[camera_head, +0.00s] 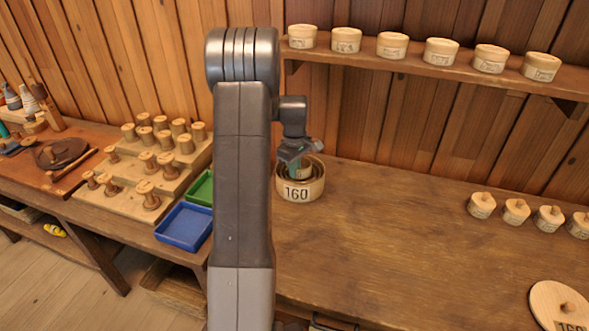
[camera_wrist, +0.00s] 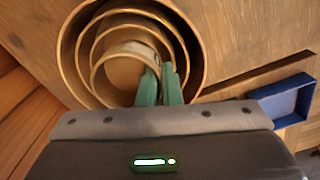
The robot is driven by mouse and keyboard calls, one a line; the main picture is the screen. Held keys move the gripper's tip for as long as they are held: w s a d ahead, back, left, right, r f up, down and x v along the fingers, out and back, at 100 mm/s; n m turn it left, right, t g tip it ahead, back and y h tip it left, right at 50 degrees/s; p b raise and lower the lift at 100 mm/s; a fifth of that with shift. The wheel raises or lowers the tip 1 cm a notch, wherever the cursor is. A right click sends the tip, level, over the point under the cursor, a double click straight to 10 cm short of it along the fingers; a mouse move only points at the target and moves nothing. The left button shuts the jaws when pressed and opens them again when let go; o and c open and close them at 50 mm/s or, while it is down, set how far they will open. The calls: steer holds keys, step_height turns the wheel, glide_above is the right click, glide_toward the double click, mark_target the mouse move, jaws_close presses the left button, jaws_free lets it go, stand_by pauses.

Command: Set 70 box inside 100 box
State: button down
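The round wooden box labelled 160 (camera_head: 300,195) stands on the bench beside my arm, with smaller round boxes nested inside it. In the wrist view the outer box (camera_wrist: 66,62) surrounds thinner rings, and the smallest ring, seemingly the 70 box (camera_wrist: 118,72), lies innermost. Its number is not readable, and neither is that of the ring around it, seemingly the 100 box (camera_wrist: 84,50). My gripper (camera_wrist: 161,68) reaches down into the nest, also seen in the head view (camera_head: 299,168). Its green fingers are close together across the innermost box's wall, apparently gripping it.
Several labelled round boxes (camera_head: 392,45) line the wall shelf. Blue (camera_head: 185,226) and green (camera_head: 201,187) trays and a stepped stand of spools (camera_head: 150,170) are at left. The bench middle is clear.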

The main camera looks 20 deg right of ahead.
steer(key=shift+f, duration=0.2)
stand_by(0.4)
steer(key=c, duration=1.1)
jaws_free()
steer(key=shift+c, duration=0.2)
steer(key=shift+r, duration=0.2)
steer(key=shift+r+p, duration=0.3)
steer(key=shift+r, duration=0.2)
steer(key=shift+r, duration=0.2)
steer(key=shift+r+p, duration=2.3)
steer(key=shift+r, duration=1.15)
